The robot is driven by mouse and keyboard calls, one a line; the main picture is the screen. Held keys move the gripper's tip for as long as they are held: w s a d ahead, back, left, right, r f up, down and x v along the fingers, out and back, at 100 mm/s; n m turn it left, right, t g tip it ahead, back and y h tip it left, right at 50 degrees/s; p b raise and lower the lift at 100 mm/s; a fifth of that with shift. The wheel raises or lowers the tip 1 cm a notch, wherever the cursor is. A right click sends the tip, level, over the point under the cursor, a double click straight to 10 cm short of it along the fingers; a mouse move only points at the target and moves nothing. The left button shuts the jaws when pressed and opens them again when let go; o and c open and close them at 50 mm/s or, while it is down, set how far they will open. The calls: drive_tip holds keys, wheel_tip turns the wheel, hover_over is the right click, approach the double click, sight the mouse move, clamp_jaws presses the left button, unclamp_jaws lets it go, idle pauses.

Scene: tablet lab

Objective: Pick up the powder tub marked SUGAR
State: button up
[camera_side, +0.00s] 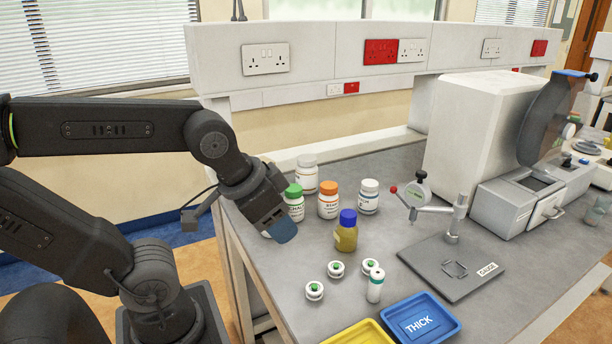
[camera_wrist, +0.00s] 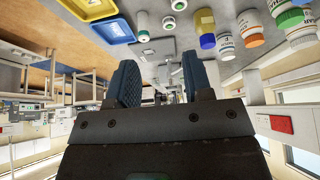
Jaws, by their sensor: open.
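Several white tubs stand upright at the bench's left: an orange-lidded one (camera_side: 328,206) with a label starting "STA", a green-lidded one (camera_side: 294,208), a front white-lidded one (camera_side: 368,202) and a rear white-lidded one (camera_side: 306,180). I cannot read SUGAR for certain on any label. In the wrist view the front white-lidded (camera_wrist: 224,30), orange-lidded (camera_wrist: 247,22) and green-lidded tubs (camera_wrist: 285,8) show upside down at the upper right. My gripper (camera_side: 280,230) is raised at the bench's left side, partly covering the green-lidded tub. Its blue fingers (camera_wrist: 160,78) are apart and empty.
A blue-lidded yellow bottle (camera_side: 346,236), small green-marked jars (camera_side: 314,291) and a pale tube (camera_side: 375,288) stand in front of the tubs. A gauge stand (camera_side: 470,285), blue THICK tray (camera_side: 448,329) and yellow tray (camera_side: 345,338) lie nearer. A large white machine (camera_side: 470,130) stands right.

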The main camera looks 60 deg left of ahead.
drive_tip(key=o, duration=1)
drive_tip(key=w+a+r+n+g+y, duration=0.15)
drive_tip(key=w+a+r+n, duration=0.3)
drive_tip(key=w+a, duration=0.55)
drive_tip(key=n+g+y, duration=0.2)
drive_tip(key=n+y, duration=0.1)
drive_tip(key=n, duration=0.5)
approach(307, 158)
drive_tip(key=shift+h, duration=0.25)
drive_tip(key=x, duration=0.7)
drive_tip(key=shift+s, duration=0.35)
drive_tip(key=shift+w+x, duration=0.1)
drive_tip(key=shift+x, duration=1.4)
drive_tip(key=shift+w+x, duration=0.15)
drive_tip(key=shift+x, duration=1.3)
